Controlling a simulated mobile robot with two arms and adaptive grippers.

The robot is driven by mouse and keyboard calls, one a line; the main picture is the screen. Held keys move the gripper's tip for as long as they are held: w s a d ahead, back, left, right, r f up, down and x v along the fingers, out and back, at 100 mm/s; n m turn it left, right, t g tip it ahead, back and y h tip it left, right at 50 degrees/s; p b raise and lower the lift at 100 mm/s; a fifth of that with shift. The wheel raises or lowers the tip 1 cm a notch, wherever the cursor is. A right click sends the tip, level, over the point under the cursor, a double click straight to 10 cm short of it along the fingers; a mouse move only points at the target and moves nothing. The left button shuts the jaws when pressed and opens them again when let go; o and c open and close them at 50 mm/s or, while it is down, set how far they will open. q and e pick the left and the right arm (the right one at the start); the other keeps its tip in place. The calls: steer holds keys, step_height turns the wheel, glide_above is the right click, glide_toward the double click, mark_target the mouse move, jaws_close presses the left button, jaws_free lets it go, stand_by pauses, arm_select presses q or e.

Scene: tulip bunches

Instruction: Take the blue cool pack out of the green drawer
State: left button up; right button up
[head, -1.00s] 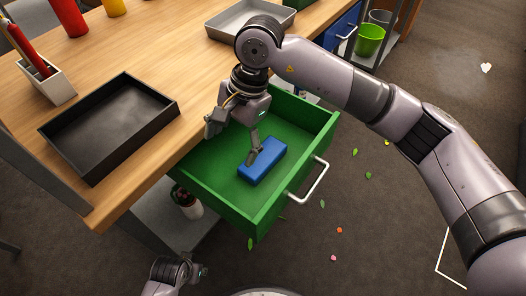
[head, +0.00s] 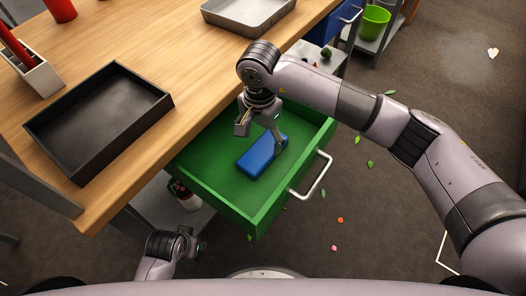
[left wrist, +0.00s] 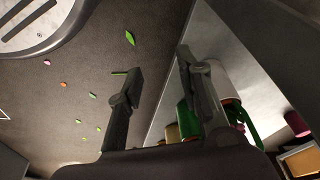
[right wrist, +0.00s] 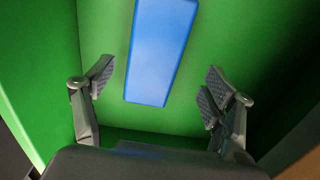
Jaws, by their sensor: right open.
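The blue cool pack (head: 258,160) lies flat on the floor of the open green drawer (head: 207,181). My right gripper (head: 261,134) is over the drawer, at the pack's far end, with one finger in front of the pack's edge in the head view. In the right wrist view, its open fingers (right wrist: 159,86) stand apart and empty. The pack (right wrist: 160,50) shows between and beyond them, with clear green floor on both sides. My left gripper (head: 187,245) is low, outside the drawer. In the left wrist view its fingers (left wrist: 158,62) are apart with nothing between them.
The drawer's silver handle (head: 312,176) juts out at its front. A black tray (head: 98,168) sits on the wooden table (head: 150,188) left of the drawer, and a grey metal tray (head: 262,27) lies farther back. A green bucket (head: 375,22) stands at the back. Small leaves are on the floor.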

mark_target(263, 149)
steer(key=f, duration=0.4)
steer(key=shift+s+d+f, duration=0.2)
steer(key=shift+d, duration=0.1)
steer(key=shift+f, duration=0.45)
arm_select(q)
steer(key=shift+v, duration=0.8)
steer(key=shift+w, duration=0.2)
arm_select(e)
steer(key=shift+c, duration=0.6)
steer(key=c, duration=0.4)
arm_select(q)
steer(key=shift+w, duration=0.15)
arm_select(e)
steer(key=c, duration=1)
steer(key=shift+w+r, duration=0.1)
steer(key=shift+r, duration=0.1)
